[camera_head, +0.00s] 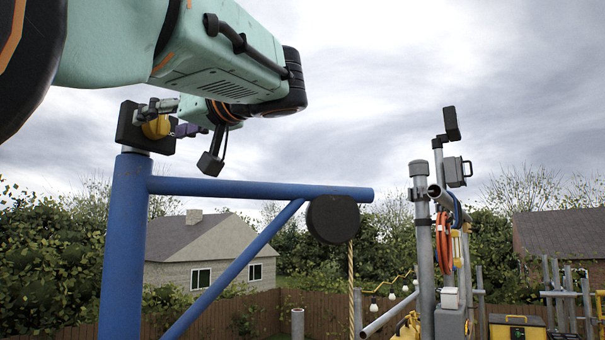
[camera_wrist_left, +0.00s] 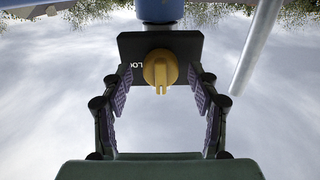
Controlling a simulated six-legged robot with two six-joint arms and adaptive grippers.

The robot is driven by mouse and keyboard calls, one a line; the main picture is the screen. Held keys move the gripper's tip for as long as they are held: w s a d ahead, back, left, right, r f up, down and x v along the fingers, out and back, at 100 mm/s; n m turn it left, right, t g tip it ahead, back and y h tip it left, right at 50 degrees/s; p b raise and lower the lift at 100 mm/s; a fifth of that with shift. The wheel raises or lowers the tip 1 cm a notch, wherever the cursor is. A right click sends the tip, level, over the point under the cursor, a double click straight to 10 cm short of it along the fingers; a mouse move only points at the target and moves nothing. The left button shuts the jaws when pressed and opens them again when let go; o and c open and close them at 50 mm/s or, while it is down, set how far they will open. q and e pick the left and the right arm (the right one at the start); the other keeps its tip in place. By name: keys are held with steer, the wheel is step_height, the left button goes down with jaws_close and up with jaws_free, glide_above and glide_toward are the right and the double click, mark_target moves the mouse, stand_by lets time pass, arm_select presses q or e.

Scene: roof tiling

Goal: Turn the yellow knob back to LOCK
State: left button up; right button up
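The yellow knob (camera_head: 157,127) sits on a black plate (camera_head: 131,133) on top of the blue post in the head view. In the left wrist view the knob (camera_wrist_left: 160,68) is central, its ridge running up and down the picture. Upside-down white letters, part of LOCK (camera_wrist_left: 136,65), show left of it; the rest is hidden. My left gripper (camera_wrist_left: 160,84) is open, with purple-padded fingers on either side of the knob and visible gaps to it. In the head view my left gripper (camera_head: 175,116) is at the plate's right side. My right gripper is not in view.
The blue post (camera_head: 124,240) carries a horizontal beam (camera_head: 260,189) and a brace. A black round wheel (camera_head: 332,219) with a rope hangs at the beam's end. Right stands a grey pole (camera_head: 423,250) with an orange hose (camera_head: 443,240). Open sky surrounds the plate.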

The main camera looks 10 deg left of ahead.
arm_select(q)
steer(key=shift+d, duration=0.4)
steer(key=shift+c, duration=0.7)
steer(key=shift+d, duration=0.1)
steer(key=shift+c, duration=0.7)
steer(key=shift+s+a, duration=0.1)
steer(key=shift+a, duration=0.65)
steer(key=c, duration=0.5)
steer(key=shift+d+f, duration=0.1)
steer(key=shift+d, duration=0.05)
steer(key=c, duration=0.3)
